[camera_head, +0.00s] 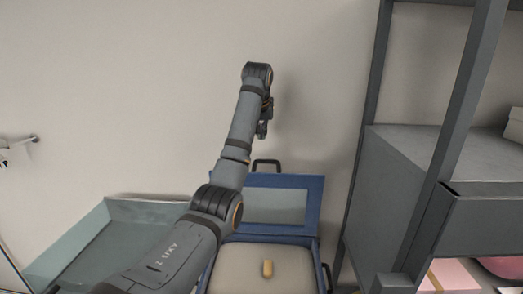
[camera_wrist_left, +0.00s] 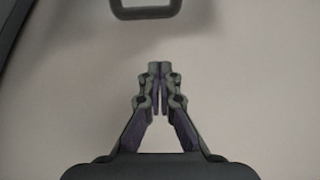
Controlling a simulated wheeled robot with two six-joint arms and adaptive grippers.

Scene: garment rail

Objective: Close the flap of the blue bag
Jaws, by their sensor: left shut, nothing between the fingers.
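The blue bag (camera_head: 215,270) stands low in the head view, with its flap (camera_head: 314,200) raised at the back against the wall side. A dark handle (camera_head: 266,163) sticks up from the flap's top edge. In the left wrist view the left gripper (camera_wrist_left: 159,68) is shut and empty, and a dark handle-like loop (camera_wrist_left: 146,8) shows at the top edge. My right gripper is not in view. My left arm hides part of the bag's left side.
A grey-green open tray (camera_head: 100,240) lies left of the bag. A dark shelf rack (camera_head: 400,190) stands close on the right, its post near the bag. A pale wall (camera_head: 170,90) is behind. A hook (camera_head: 30,141) is at far left.

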